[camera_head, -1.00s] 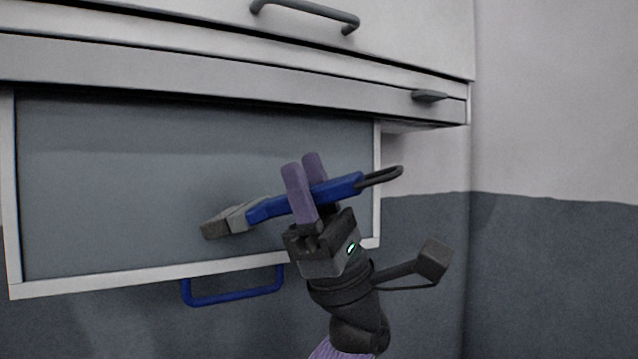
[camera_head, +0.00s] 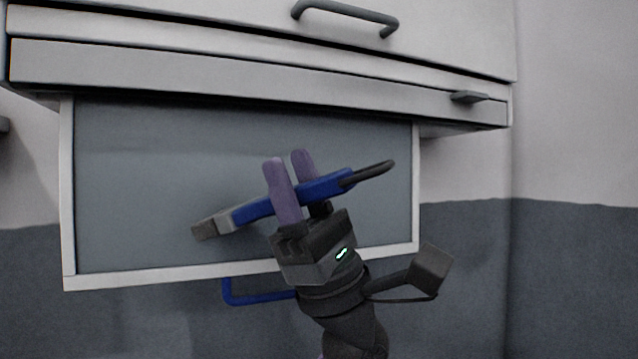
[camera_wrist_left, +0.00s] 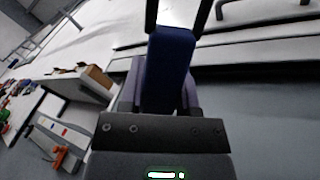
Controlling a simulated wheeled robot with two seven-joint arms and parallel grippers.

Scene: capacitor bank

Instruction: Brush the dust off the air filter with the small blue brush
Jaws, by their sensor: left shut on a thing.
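The small blue brush (camera_head: 253,213) has a blue handle with a dark loop at its right end and a grey-brown head at its left end. My left gripper (camera_head: 289,181), with purple fingers, is shut on the handle and holds the brush tilted in front of the filter. The air filter (camera_head: 150,160) is a flat grey panel in a white frame under the cabinet. I cannot tell whether the brush head touches it. In the left wrist view the blue handle (camera_wrist_left: 170,72) stands between the fingers. My right gripper is not in view.
A blue handle (camera_head: 255,298) sticks out below the filter frame, partly behind my arm. The cabinet (camera_head: 250,70) overhangs the filter, with a dark bar handle (camera_head: 350,14) and a small latch (camera_head: 467,97). In the left wrist view a cluttered white table (camera_wrist_left: 85,82) stands at left.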

